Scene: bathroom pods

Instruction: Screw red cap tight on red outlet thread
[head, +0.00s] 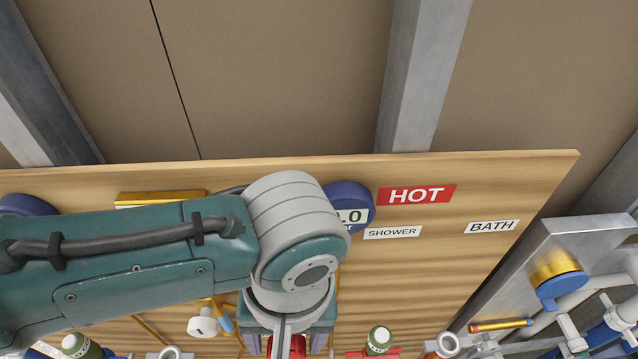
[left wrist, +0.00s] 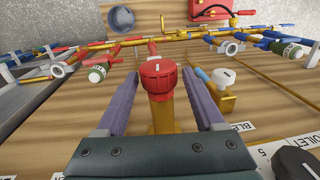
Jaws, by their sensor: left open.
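The red cap (left wrist: 159,81), round with a ribbed side, sits at the end of a brass outlet pipe (left wrist: 164,118) in the left wrist view. The thread is hidden under the cap, so I cannot tell how tightly it is seated. My left gripper (left wrist: 160,74) is open, with one finger on each side of the cap and a small gap visible on both sides. In the head view my left arm comes in from the left, and its gripper (head: 288,340) points down at the bottom edge, with a bit of red showing there. My right gripper is not in view.
A wooden board (head: 480,270) carries HOT (head: 416,194), SHOWER and BATH labels. A white-handled valve (left wrist: 224,78) stands close right of the cap. Green-bodied fittings (left wrist: 98,74) and brass pipes lie beyond. A metal frame with pipes (head: 575,270) stands at right.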

